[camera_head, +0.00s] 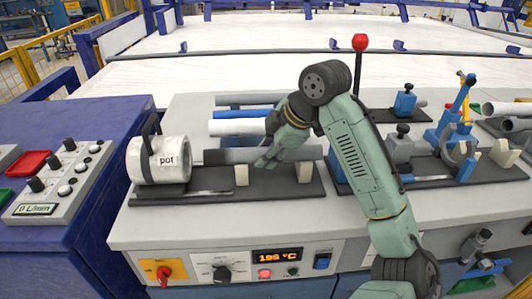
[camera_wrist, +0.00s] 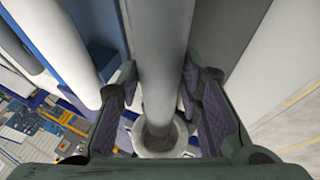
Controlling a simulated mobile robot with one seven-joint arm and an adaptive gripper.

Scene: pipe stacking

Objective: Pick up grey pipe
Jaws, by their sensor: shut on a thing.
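A grey pipe (camera_head: 226,157) lies level, left to right, along the front of the bench, just over two cream supports (camera_head: 241,174). I cannot tell whether it touches them. My gripper (camera_head: 266,162) reaches down over the middle of the pipe with its fingers shut on it. In the wrist view the grey pipe (camera_wrist: 163,45) runs between the two fingers of my gripper (camera_wrist: 160,85), its far end toward a round grey opening (camera_wrist: 160,138). The finger pads stand along both sides of the pipe, and their exact contact is hard to see.
White-and-blue pipes (camera_head: 238,127) and a grey one (camera_head: 250,99) lie behind. A red-topped post (camera_head: 359,42) and blue clamps (camera_head: 465,105) stand to the right. The bench's front strip (camera_head: 190,225) is clear.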

